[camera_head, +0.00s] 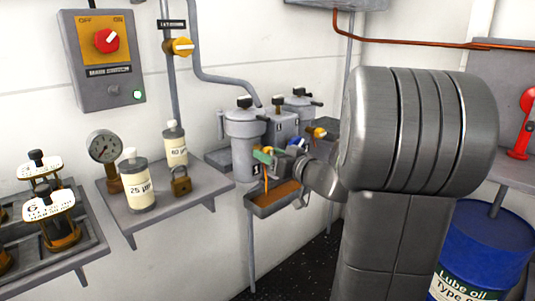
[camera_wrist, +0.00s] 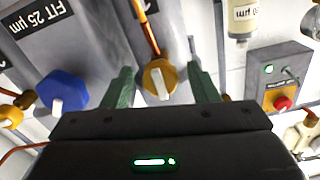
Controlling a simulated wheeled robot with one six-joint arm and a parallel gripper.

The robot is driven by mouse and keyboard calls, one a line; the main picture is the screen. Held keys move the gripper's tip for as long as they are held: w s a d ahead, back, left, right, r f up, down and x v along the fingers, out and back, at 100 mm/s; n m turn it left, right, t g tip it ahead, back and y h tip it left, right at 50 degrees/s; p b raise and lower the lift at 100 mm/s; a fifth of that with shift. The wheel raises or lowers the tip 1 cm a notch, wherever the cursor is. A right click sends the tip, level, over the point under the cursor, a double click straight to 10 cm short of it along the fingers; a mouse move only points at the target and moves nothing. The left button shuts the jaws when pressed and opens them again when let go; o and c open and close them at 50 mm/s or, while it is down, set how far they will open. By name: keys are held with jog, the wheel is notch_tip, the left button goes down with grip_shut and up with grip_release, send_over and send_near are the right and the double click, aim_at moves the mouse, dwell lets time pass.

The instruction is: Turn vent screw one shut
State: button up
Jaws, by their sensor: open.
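My gripper (camera_wrist: 160,72) is open, with one green finger on each side of a yellow knob (camera_wrist: 158,80) that has a pale bar across it. I cannot tell whether the fingers touch it. An orange pipe runs from this knob along a grey housing. In the head view my gripper (camera_head: 268,157) is at the front of the grey canister (camera_head: 245,140) marked 1, above a tray (camera_head: 273,203). The knob between the fingers is hidden there. No label confirms which part is vent screw one. Black-topped fittings (camera_head: 244,101) sit on the canister lids.
A blue knob (camera_wrist: 62,90) is left of the fingers in the wrist view, with another yellow knob (camera_wrist: 10,117) beyond it. A blue drum (camera_head: 485,245) stands at lower right.

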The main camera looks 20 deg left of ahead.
jog(key=shift+w+a, duration=0.3)
jog(key=shift+a, duration=0.35)
jog(key=c, duration=1)
